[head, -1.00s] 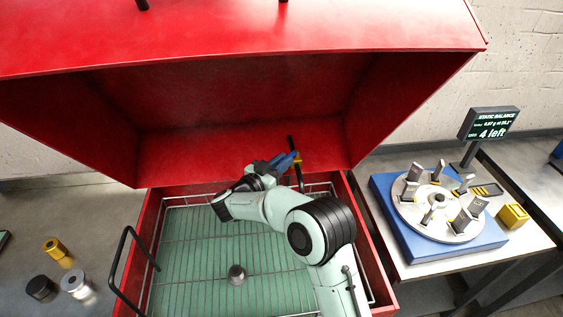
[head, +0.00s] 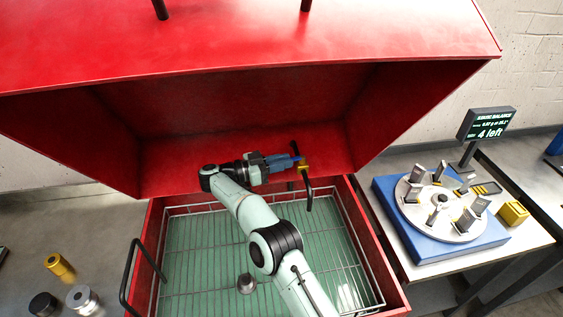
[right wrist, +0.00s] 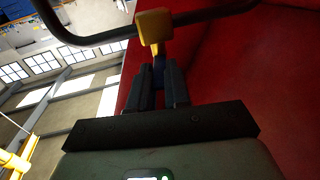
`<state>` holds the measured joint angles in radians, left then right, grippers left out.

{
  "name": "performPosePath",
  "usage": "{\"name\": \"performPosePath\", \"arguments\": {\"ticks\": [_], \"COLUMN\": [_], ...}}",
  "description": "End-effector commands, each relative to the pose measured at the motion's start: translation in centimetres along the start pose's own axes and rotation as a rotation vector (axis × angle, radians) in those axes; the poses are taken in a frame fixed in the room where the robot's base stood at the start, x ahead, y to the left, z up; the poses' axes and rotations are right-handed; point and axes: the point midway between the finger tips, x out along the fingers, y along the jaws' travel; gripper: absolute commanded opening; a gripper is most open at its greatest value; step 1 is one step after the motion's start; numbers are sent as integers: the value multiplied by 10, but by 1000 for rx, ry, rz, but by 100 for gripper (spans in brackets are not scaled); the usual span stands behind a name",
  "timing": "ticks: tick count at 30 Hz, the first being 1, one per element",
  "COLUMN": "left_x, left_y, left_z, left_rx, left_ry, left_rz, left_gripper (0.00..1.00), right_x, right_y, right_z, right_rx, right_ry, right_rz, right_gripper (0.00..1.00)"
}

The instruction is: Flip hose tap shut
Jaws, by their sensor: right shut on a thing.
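The hose tap has a yellow block (head: 303,167) on a dark bent pipe (head: 309,193) inside the red cabinet, at its right side. In the right wrist view, the yellow block (right wrist: 155,26) sits just beyond my fingertips, with the dark pipe (right wrist: 215,14) curving past it. My right gripper (head: 294,163) reaches in level from the left and meets the tap. Its fingers (right wrist: 159,75) are shut on a narrow blue piece below the yellow block, seemingly the tap lever. The fingers hide most of this piece. My left gripper is not in view.
The red lid (head: 250,40) stands raised over a basin with a wire rack (head: 200,240) and a small grey part (head: 246,284). The balance disc (head: 440,205) on its blue base stands at right.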

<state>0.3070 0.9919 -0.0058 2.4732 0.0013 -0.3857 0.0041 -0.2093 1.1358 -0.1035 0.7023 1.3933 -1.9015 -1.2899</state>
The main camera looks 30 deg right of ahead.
Motion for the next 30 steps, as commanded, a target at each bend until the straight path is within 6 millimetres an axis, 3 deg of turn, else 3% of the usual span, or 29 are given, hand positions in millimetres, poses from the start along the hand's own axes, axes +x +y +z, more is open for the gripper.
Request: {"name": "performPosePath", "arguments": {"ticks": [24,25,27,30], "left_x": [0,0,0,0], "left_y": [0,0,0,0], "left_z": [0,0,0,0], "left_rx": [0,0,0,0], "left_ry": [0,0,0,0], "left_rz": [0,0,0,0], "left_gripper": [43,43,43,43], "right_x": [2,2,2,2], "right_y": [0,0,0,0], "right_z": [-2,-2,-2,-1], "right_rx": [3,4,3,3], "right_ry": [4,4,3,3], "right_rz": [52,52,52,52], "right_gripper": [0,20,43,43]}}
